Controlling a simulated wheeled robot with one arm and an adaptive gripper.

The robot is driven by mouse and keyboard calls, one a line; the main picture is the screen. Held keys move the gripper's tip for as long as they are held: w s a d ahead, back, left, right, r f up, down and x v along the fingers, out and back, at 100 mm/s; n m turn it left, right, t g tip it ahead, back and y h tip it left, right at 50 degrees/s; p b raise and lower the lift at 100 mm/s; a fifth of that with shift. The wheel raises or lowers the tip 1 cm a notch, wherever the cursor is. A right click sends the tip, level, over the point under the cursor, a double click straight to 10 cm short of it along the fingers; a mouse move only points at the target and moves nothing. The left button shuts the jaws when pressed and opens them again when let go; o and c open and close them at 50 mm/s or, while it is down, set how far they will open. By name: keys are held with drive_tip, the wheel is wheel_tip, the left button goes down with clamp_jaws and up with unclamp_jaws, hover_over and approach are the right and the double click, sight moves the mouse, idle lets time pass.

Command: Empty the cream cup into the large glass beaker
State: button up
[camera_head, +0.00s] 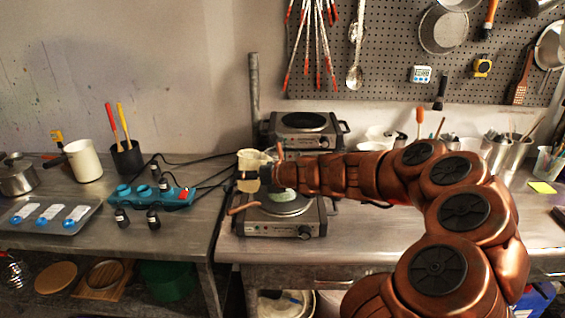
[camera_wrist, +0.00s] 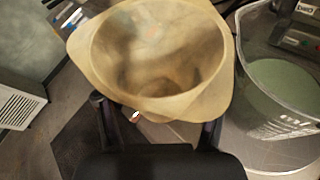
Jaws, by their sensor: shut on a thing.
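My gripper (camera_head: 250,176) is shut on the cream cup (camera_head: 249,161), held above the front hot plate at the left end of my arm. In the wrist view the cup (camera_wrist: 135,50) fills the upper middle, its mouth facing the camera, between the two dark fingers (camera_wrist: 158,122). Its inside is tan and darker low down; I cannot tell how much it holds. The large glass beaker (camera_wrist: 278,105) stands just right of the cup in the wrist view, clear, with white markings and pale green inside. In the head view I cannot make out the beaker clearly; my arm covers much of that area.
Two hot plates, front (camera_head: 284,226) and back (camera_head: 306,124), stand on the metal bench. On the left bench are a white pot (camera_head: 84,161), a blue power strip (camera_head: 150,195) and a tray (camera_head: 47,214). A gap separates the benches. A pegboard (camera_head: 385,65) hangs behind.

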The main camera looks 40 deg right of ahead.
sight(248, 161)
drive_tip(key=shift+s+a+f+n+h+b, duration=0.1)
drive_tip(key=shift+a+f+n+h+b, duration=0.2)
drive_tip(key=shift+a+n+h+b, duration=0.4)
drive_tip(key=shift+s+a+f+n+h+b, duration=0.1)
drive_tip(key=shift+a+f+n+h+b, duration=0.15)
drive_tip(key=shift+n+b, duration=0.45)
drive_tip(key=shift+d, duration=0.1)
wheel_tip(248, 161, up, 6)
drive_tip(key=p, duration=0.6)
drive_tip(key=shift+r, duration=0.1)
drive_tip(key=shift+w+f, duration=0.1)
drive_tip(key=shift+f, duration=0.1)
